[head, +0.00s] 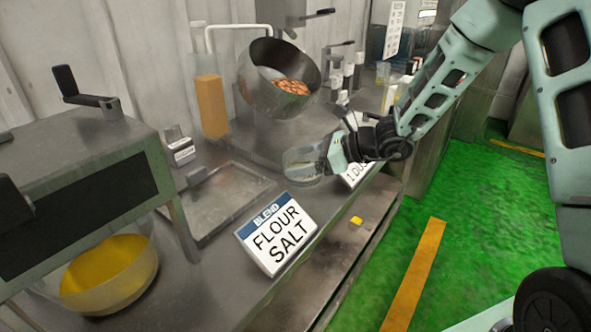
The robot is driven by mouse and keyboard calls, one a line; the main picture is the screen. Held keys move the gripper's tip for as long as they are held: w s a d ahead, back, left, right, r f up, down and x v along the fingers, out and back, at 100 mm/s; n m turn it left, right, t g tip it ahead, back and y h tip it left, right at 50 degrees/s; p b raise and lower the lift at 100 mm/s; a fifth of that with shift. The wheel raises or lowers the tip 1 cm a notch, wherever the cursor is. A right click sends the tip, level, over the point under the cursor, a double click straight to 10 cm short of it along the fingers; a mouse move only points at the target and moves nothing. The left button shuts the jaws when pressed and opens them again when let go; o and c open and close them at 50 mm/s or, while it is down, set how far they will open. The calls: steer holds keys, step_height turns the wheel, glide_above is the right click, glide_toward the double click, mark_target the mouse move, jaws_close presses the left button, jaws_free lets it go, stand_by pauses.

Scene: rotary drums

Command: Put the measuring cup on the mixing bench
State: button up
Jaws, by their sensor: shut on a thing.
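My gripper (332,158) reaches in from the right and is shut on a clear measuring cup (303,162). The cup is held above the metal bench (217,242), just in front of the tilted drum and behind the sign. The frame does not show clearly whether the cup touches anything below it. My gripper partly hides the cup's right side.
A sign reading "BLEND FLOUR SALT" (277,235) stands at the bench's front edge, and a second sign (358,170) is partly hidden. A tilted metal drum (254,92) holds orange-brown pieces. A yellow-filled bowl (107,274) sits at the lower left. The metal tray (228,200) looks empty.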

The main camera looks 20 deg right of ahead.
steer(key=shift+f, duration=2.9)
steer(key=shift+f, duration=0.2)
steer(key=o, duration=1.1)
steer(key=shift+c, duration=0.2)
steer(key=shift+r, duration=0.1)
